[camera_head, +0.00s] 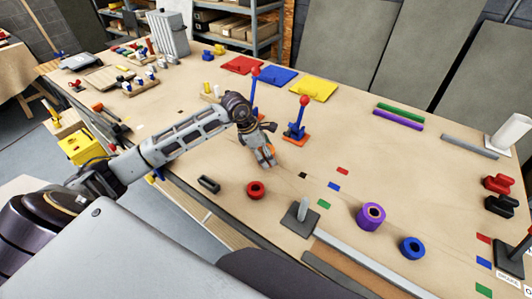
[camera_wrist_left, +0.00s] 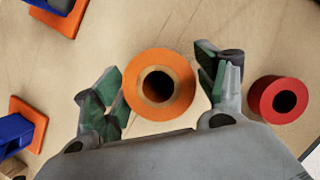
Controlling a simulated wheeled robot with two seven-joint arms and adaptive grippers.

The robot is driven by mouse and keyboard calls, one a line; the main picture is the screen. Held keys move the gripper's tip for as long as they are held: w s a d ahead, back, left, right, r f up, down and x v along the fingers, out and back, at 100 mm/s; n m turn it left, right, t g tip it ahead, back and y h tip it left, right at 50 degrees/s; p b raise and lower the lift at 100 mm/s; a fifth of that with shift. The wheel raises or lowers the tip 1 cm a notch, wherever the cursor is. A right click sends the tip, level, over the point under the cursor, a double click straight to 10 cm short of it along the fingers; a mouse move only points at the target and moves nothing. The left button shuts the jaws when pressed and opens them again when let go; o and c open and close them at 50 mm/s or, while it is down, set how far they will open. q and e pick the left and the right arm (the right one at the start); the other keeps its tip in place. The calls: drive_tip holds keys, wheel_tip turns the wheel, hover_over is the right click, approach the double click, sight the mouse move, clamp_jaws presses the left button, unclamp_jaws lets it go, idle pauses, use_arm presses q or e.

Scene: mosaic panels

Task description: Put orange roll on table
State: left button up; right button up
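The orange roll (camera_wrist_left: 133,92) is seen end-on in the left wrist view, with a dark hole in its middle. My left gripper (camera_wrist_left: 161,84) has its fingers spread on either side of the roll. The left finger is very close to it, and I cannot tell whether it touches. In the head view my left gripper (camera_head: 265,157) points down at the table (camera_head: 200,140), low over its middle. Only a little orange shows there between the fingers. Whether the roll rests on the table is hard to tell. My right gripper is not in view.
A red roll (camera_head: 256,190) lies near the left gripper and shows in the wrist view (camera_wrist_left: 263,100). Blue stands with red knobs on orange bases (camera_head: 295,137) are close behind. A purple roll (camera_head: 370,216) and blue roll (camera_head: 412,248) lie right. A grey post stand (camera_head: 300,217) is in front.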

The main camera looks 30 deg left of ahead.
use_arm(q)
drive_tip(key=shift+r, duration=0.2)
idle(0.3)
drive_tip(key=shift+s+a+r, duration=0.1)
drive_tip(key=shift+a+r, duration=0.15)
drive_tip(key=shift+r, duration=0.3)
drive_tip(key=b+v, duration=0.2)
drive_tip(key=v, duration=0.8)
drive_tip(key=shift+r, duration=0.35)
